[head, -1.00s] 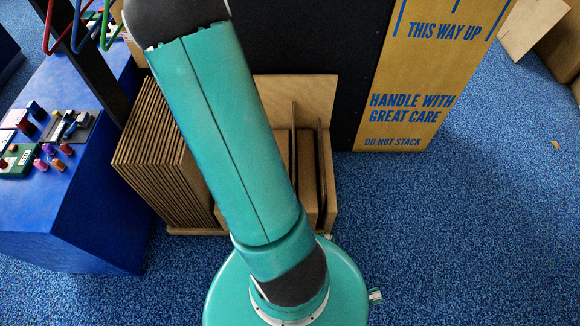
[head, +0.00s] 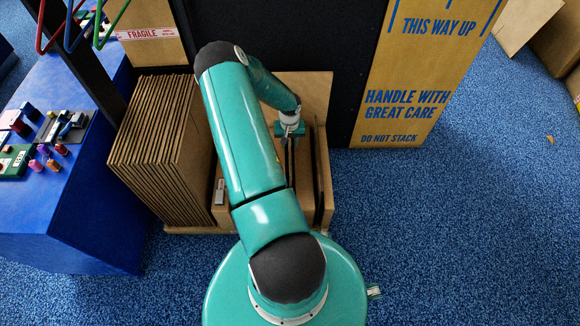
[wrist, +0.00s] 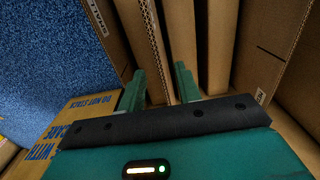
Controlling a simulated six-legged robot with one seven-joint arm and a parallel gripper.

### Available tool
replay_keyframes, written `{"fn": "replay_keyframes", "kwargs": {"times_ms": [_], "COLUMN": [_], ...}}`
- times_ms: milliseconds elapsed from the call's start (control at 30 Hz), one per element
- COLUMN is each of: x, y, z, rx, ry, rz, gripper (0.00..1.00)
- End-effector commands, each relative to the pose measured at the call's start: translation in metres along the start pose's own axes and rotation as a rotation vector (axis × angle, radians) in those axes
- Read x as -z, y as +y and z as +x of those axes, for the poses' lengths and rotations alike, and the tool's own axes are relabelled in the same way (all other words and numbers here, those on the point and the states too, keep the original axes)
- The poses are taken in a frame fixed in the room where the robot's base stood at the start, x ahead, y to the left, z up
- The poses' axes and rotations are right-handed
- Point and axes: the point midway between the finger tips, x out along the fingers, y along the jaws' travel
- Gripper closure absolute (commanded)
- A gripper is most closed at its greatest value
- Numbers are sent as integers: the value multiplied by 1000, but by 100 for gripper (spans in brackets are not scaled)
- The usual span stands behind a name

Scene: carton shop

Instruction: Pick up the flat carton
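Flat cartons stand on edge in a wooden rack (head: 318,90) in the head view. One thin flat carton (head: 291,160) stands upright in the rack's right part, below my gripper (head: 290,130). In the wrist view my gripper (wrist: 160,88) points down into the rack with its two green fingers apart. The corrugated edge of a flat carton (wrist: 153,42) runs down between the fingers, with gaps on both sides. Its lower part is hidden by the gripper body. I cannot tell whether either finger touches it.
A tight stack of several flat cartons (head: 158,150) fills the rack's left side. Another upright panel (head: 320,175) stands close on the right. A blue table (head: 85,190) with small tools is at left. A large printed carton (head: 425,80) stands behind at right.

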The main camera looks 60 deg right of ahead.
Motion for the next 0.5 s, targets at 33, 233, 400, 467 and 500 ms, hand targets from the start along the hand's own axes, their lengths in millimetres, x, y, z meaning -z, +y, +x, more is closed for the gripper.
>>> {"fn": "replay_keyframes", "kwargs": {"times_ms": [33, 233, 400, 467, 500], "x": [-1, 0, -1, -3, -3], "y": [1, 0, 1, 2, 2], "z": [12, 38, 50, 58, 64], "rx": [-1, -1, -1, -2, -1], "ry": [-3, 0, -1, -2, -2], "rz": [0, 0, -1, -1, -1], "gripper": [66, 66, 66, 66, 66]}}
